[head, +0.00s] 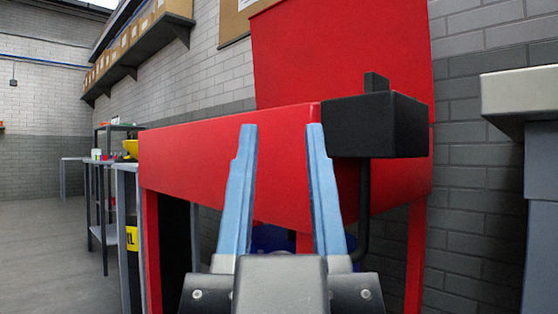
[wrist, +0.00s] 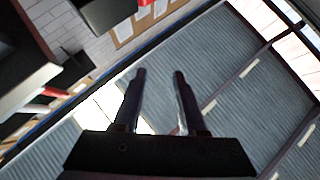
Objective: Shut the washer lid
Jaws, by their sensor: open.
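The red washer (head: 220,160) stands on red legs straight ahead in the head view. Its red lid (head: 340,55) is raised, standing up at the back of the basin and reaching out of the top of the picture. My gripper (head: 281,128) is open and empty, its two blue fingers pointing up in front of the washer's front panel. I cannot tell how far the fingers are from the panel. In the wrist view my gripper (wrist: 160,75) is also open, with the ceiling behind it and no lid clearly between the fingers.
A black box (head: 375,125) sits at the washer's right front corner, with a dark pipe below it. A pale-topped bench (head: 520,95) stands at the right edge. Workbenches and a yellow bin (head: 131,148) are at the left. A wall shelf (head: 140,50) holds boxes. Open floor (head: 45,245) lies far left.

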